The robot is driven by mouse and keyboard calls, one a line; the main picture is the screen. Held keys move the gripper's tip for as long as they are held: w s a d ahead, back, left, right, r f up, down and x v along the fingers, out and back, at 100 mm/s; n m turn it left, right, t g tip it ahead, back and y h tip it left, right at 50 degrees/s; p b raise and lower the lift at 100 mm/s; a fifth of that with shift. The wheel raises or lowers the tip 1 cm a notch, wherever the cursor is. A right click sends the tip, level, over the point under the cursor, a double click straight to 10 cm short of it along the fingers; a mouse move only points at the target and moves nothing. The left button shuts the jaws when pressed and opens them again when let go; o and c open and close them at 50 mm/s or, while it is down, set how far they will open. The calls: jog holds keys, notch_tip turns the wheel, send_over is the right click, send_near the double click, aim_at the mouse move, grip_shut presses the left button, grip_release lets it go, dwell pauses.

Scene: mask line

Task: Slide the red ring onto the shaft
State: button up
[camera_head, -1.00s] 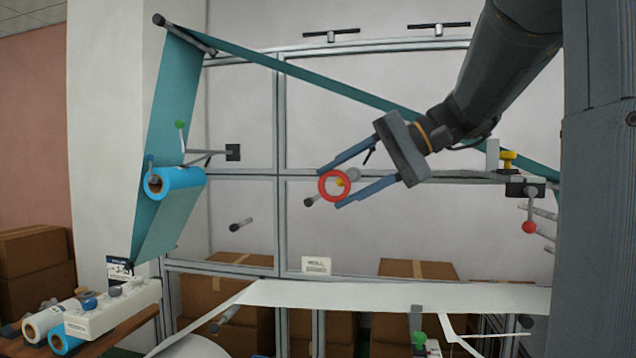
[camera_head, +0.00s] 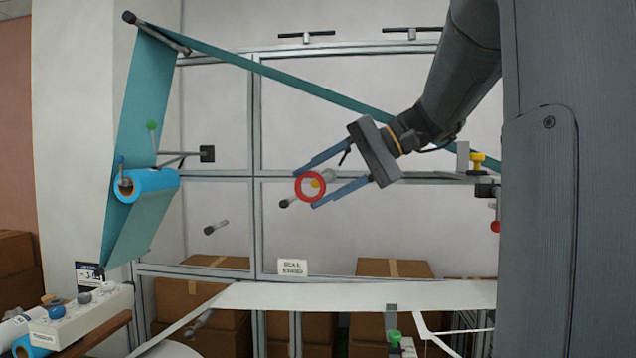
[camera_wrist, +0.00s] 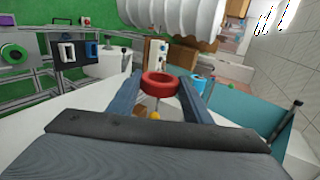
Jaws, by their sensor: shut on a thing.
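The red ring (camera_head: 299,192) is held between the two blue fingers of my gripper (camera_head: 306,189), near their tips. In the wrist view the ring (camera_wrist: 160,88) sits between the fingertips, its opening showing. In the head view a short grey shaft with a dark tip (camera_head: 285,203) shows at the ring's lower left and lines up with it in the picture. I cannot tell whether the shaft passes through the ring or lies behind it. Another short shaft (camera_head: 216,227) sticks out bare further left. Which shaft is meant is not clear.
A blue roll (camera_head: 155,184) sits on a holder at the left, by a hanging teal web (camera_head: 130,220). A teal strip (camera_head: 290,82) slopes behind my arm. A white web (camera_head: 350,296) runs below, with cardboard boxes (camera_head: 225,261) behind it.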

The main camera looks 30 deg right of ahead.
aim_at(327, 177)
jog(key=shift+w+d, duration=0.1)
jog(key=shift+w+d+p, duration=0.4)
jog(key=shift+w+d, duration=0.25)
jog(key=shift+w, duration=0.35)
jog(key=shift+w+d+p, duration=0.35)
jog(key=shift+w+d, duration=0.3)
jog(key=shift+w, duration=0.35)
jog(key=shift+w+d+p, duration=0.45)
jog(key=shift+w+d, duration=0.25)
jog(key=shift+w, duration=0.35)
jog(key=shift+w+d+p, duration=0.45)
jog(key=shift+w+d, duration=0.25)
jog(key=shift+w, duration=0.3)
jog(key=shift+w+d+p, duration=0.5)
jog(key=shift+w+d, duration=0.2)
jog(key=shift+w, duration=0.35)
jog(key=shift+w+d+p, duration=0.5)
jog(key=shift+w+d, duration=0.2)
jog(key=shift+w, duration=0.35)
jog(key=shift+w+d+p, duration=0.6)
jog(key=shift+w+d, duration=0.1)
jog(key=shift+w, duration=0.35)
jog(key=shift+w+d+p, duration=0.6)
jog(key=shift+w+d, duration=0.1)
jog(key=shift+w, duration=0.3)
